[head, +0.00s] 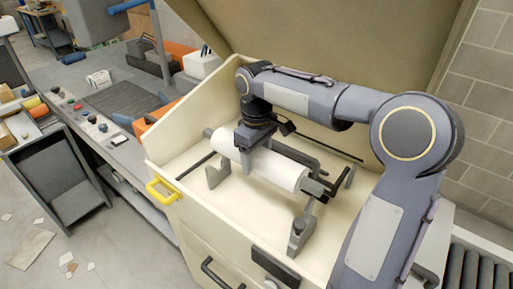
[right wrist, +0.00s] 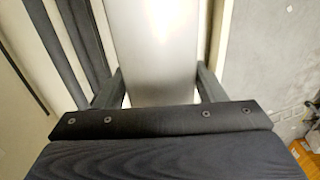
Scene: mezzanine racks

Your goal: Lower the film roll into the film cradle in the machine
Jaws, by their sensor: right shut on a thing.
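The film roll (head: 278,169) is a white cylinder with dark grey core ends, lying slantwise across the open cream machine (head: 180,165). My right gripper (head: 257,158) comes down from above and is shut on the roll near its middle. In the right wrist view the pale roll (right wrist: 155,50) lies between the two dark fingers. The film cradle (head: 299,236) shows as dark grey upright supports and bars on the machine's floor, below and around the roll. I cannot tell whether the roll's ends touch the supports. My left gripper is not in view.
The machine's raised lid (head: 330,35) stands behind my right arm. A yellow handle (head: 162,190) is on the left wall. A control bench (head: 100,130) with buttons is at left, and a roller conveyor (head: 470,270) at lower right. Scraps lie on the floor.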

